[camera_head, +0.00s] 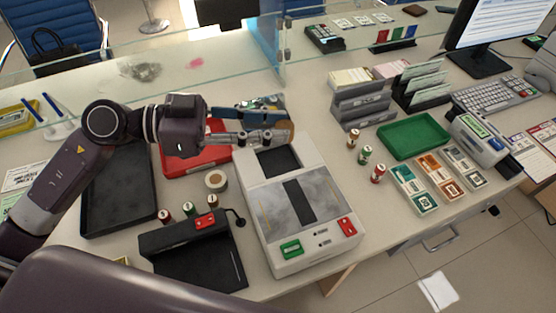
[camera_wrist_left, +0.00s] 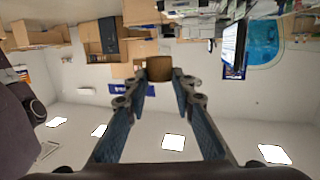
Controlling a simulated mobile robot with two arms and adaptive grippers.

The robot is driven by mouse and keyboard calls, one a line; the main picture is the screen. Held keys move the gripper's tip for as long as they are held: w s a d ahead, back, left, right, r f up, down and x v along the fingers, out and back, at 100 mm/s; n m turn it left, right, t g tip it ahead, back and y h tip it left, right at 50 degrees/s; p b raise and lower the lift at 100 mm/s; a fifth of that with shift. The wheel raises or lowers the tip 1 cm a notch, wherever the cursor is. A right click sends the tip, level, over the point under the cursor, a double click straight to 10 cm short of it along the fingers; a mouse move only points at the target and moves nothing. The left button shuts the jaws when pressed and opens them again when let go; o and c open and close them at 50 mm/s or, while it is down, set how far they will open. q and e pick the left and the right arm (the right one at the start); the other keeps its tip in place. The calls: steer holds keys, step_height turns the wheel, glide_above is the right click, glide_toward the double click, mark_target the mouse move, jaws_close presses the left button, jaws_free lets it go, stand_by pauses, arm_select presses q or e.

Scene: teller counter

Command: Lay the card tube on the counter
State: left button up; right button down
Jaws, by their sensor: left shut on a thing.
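My left gripper (camera_head: 266,135) reaches in from the left over the back end of the grey and white counter machine (camera_head: 300,205). It is shut on a brown card tube (camera_head: 287,132), partly hidden by the fingers. In the left wrist view the tube (camera_wrist_left: 159,68) shows between the two fingertips (camera_wrist_left: 158,82), above the counter. The counter (camera_head: 275,284) is pale. My right gripper is not in view.
A red tray (camera_head: 178,163) and a black tray (camera_head: 118,195) lie left of the machine. Coin rolls and a tape roll (camera_head: 216,181) stand near a black device (camera_head: 195,258). A green tray (camera_head: 413,136) lies right. A glass screen (camera_head: 170,65) stands behind.

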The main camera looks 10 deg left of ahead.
arm_select(q)
steer(key=shift+d+r+m+g, duration=0.6)
steer(key=shift+d+r, duration=0.45)
steer(key=shift+d, duration=0.15)
steer(key=shift+w+d+r+g, duration=0.2)
steer(key=shift+d+r+g, duration=0.1)
steer(key=shift+d+r, duration=0.1)
steer(key=shift+w+r, duration=0.1)
steer(key=shift+w, duration=0.45)
steer(key=w+a+n+t, duration=0.2)
steer(key=w+a+t, duration=0.1)
steer(key=w+a, duration=0.2)
steer(key=shift+a, duration=0.4)
steer(key=b, duration=0.2)
glide_above(268, 164)
step_height(268, 164, down, 16)
steer(key=shift+w, duration=0.1)
step_height(268, 164, down, 4)
steer(key=shift+r+p, duration=0.2)
steer(key=shift+p, duration=0.1)
steer(key=shift+f, duration=0.15)
